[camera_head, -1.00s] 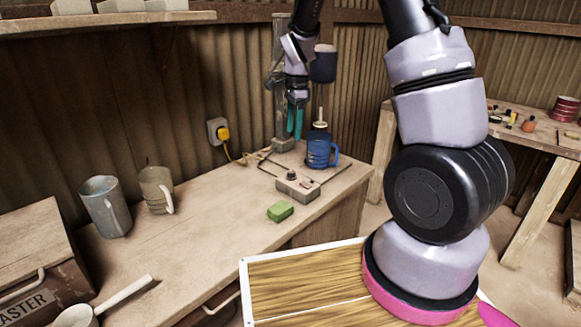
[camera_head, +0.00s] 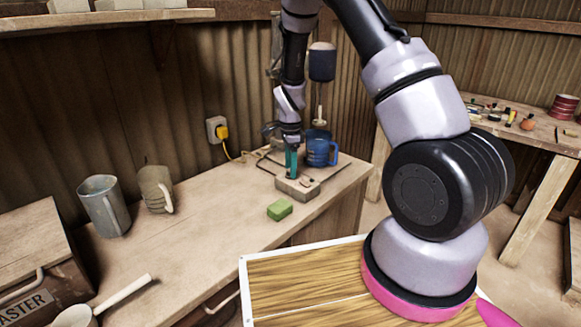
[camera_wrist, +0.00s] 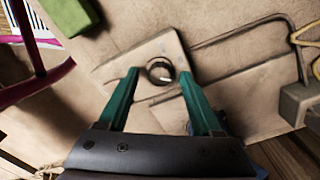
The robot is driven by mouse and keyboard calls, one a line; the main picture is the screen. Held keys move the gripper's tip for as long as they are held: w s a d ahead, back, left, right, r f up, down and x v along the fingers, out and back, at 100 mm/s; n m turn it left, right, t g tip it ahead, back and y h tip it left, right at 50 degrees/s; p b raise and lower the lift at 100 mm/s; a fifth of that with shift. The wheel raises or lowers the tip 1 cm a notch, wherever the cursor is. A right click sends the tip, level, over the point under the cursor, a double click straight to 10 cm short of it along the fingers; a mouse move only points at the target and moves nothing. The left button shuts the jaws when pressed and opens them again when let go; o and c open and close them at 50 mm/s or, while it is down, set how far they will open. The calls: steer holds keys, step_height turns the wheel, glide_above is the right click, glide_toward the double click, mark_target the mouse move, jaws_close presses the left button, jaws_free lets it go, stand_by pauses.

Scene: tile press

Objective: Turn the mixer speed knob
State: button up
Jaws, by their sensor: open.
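The mixer speed knob (camera_wrist: 160,71) is a small dark round knob with a pale mark, on a beige control box (camera_head: 299,187) near the bench's right end. In the wrist view the box's plate (camera_wrist: 140,62) lies just beyond the fingertips. My gripper (camera_head: 291,174) has teal fingers pointing down over the box. In the wrist view my gripper (camera_wrist: 160,77) is open, with one finger on each side of the knob. I cannot tell whether the fingers touch it. In the head view the fingers hide the knob.
A blue mug (camera_head: 320,150) stands just behind the box, under the dark mixer motor (camera_head: 322,62). A green sponge (camera_head: 279,209) lies in front of the box. Two mugs (camera_head: 103,205) (camera_head: 156,190) stand at left. A yellow plug (camera_head: 222,132) is in the wall. The bench middle is clear.

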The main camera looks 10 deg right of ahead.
steer(key=shift+f, duration=0.15)
jaws_close()
steer(key=shift+n, duration=0.4)
steer(key=n, duration=0.4)
steer(key=shift+n, duration=0.3)
steer(key=n, duration=0.4)
steer(key=shift+n, duration=0.3)
steer(key=n, duration=0.4)
steer(key=shift+n, duration=0.3)
steer(key=n, duration=0.4)
steer(key=shift+n, duration=0.4)
